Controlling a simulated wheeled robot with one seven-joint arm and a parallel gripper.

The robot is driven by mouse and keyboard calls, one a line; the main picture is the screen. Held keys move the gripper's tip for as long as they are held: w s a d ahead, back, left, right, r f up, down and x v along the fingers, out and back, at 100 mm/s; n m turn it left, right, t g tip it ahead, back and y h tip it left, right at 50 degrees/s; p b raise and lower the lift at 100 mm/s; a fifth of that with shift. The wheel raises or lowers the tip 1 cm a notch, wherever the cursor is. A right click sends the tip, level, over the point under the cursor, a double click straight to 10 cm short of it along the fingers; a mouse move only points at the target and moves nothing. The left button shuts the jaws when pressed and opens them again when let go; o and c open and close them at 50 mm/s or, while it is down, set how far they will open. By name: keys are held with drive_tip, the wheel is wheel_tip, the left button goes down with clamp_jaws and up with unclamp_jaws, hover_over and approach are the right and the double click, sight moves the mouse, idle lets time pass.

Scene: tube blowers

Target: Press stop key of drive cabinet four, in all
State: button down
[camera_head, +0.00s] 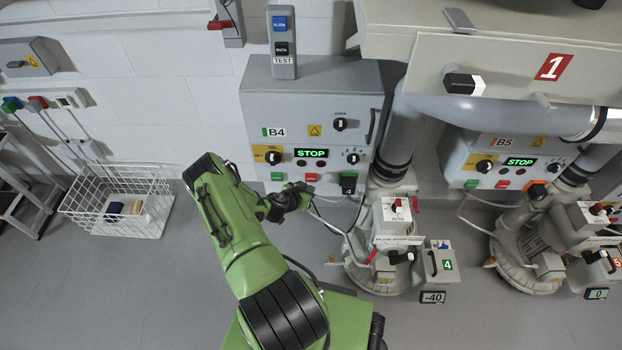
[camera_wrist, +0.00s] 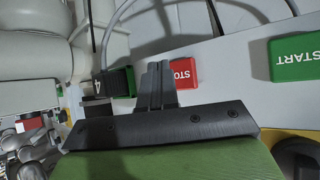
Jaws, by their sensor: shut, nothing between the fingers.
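Drive cabinet B4 (camera_head: 350,105) is a grey box on the wall, with a lit display (camera_head: 311,153) reading STOP. Its red stop key (camera_head: 311,177) sits on the lower front, between the green start key (camera_head: 277,176) and a green-and-black plug (camera_head: 348,183). My gripper (camera_head: 305,188) is shut and empty, just below the stop key. In the wrist view the shut fingertips (camera_wrist: 158,70) cover the left part of the red STOP key (camera_wrist: 184,72). The green START key (camera_wrist: 293,57) is clear to the right. I cannot tell whether the fingertips touch the stop key.
A grey TEST box (camera_head: 283,45) stands above the cabinet. A blower (camera_head: 385,235) with a pipe and hoses stands close on the right. Cabinet B5 (camera_head: 510,150) is farther right. A white wire basket (camera_head: 115,205) is at left; floor (camera_head: 110,300) is clear there.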

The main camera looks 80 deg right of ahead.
drive_tip(key=shift+s+a+p, duration=0.2)
drive_tip(key=shift+a, duration=0.8)
drive_tip(key=shift+s+a+p, duration=0.15)
drive_tip(key=shift+s+a, duration=0.05)
drive_tip(key=shift+a, duration=0.75)
